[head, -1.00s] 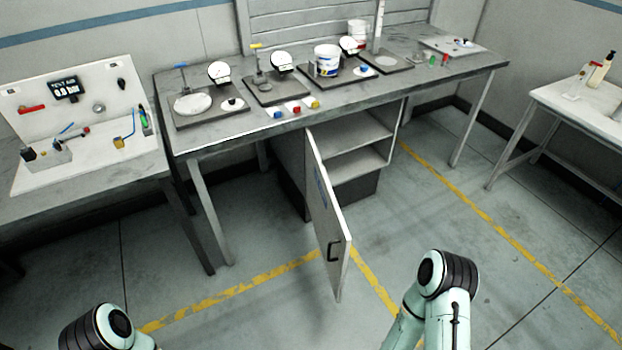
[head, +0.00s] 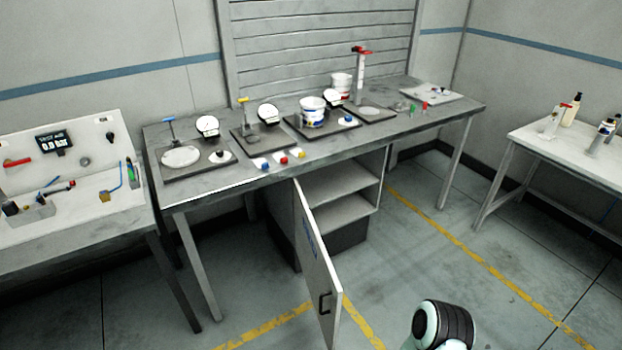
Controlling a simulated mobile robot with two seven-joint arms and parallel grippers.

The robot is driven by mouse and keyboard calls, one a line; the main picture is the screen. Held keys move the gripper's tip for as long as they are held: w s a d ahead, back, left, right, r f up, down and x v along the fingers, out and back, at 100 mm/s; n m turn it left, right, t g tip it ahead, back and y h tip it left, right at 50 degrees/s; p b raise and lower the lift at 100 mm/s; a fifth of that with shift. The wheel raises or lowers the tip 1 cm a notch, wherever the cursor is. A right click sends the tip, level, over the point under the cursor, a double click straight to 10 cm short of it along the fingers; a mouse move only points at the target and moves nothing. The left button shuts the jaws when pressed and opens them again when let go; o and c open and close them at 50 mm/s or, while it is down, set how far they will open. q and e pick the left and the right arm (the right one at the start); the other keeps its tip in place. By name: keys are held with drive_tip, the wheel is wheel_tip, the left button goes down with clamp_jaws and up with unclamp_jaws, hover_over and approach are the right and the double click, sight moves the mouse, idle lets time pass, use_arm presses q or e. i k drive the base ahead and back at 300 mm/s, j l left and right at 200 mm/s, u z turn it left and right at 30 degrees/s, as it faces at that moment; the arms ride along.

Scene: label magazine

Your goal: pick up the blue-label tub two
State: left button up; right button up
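Neither of my grippers is in view; only a rounded link of my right arm shows at the bottom edge. Nothing touches the blue-label tub except the plate beneath it.
The bench (head: 228,179) carries several dark plates and small coloured blocks. Below it an open cabinet door (head: 317,265) swings out into the floor space. A side table (head: 560,140) with bottles stands at right. A test station (head: 95,225) stands at left. Floor at right is clear.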

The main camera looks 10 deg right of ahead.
sight(312, 108)
drive_tip(key=k+j+u, duration=0.15)
drive_tip(key=k+u, duration=0.25)
drive_tip(key=k, duration=0.25)
drive_tip(key=l+u, duration=0.1)
drive_tip(key=u, duration=1.6)
drive_tip(key=k+l, duration=0.1)
drive_tip(key=l, duration=0.45)
drive_tip(key=k+l, duration=0.1)
drive_tip(key=l, duration=0.45)
drive_tip(key=k+l, duration=0.1)
drive_tip(key=l, duration=0.45)
drive_tip(key=k+l, duration=0.1)
drive_tip(key=l, duration=0.4)
drive_tip(key=k+l, duration=0.1)
drive_tip(key=l, duration=0.45)
drive_tip(key=k+l+u, duration=0.1)
drive_tip(key=l, duration=0.45)
drive_tip(key=k+l, duration=0.1)
drive_tip(key=l, duration=0.45)
drive_tip(key=k+l, duration=0.1)
drive_tip(key=l, duration=0.4)
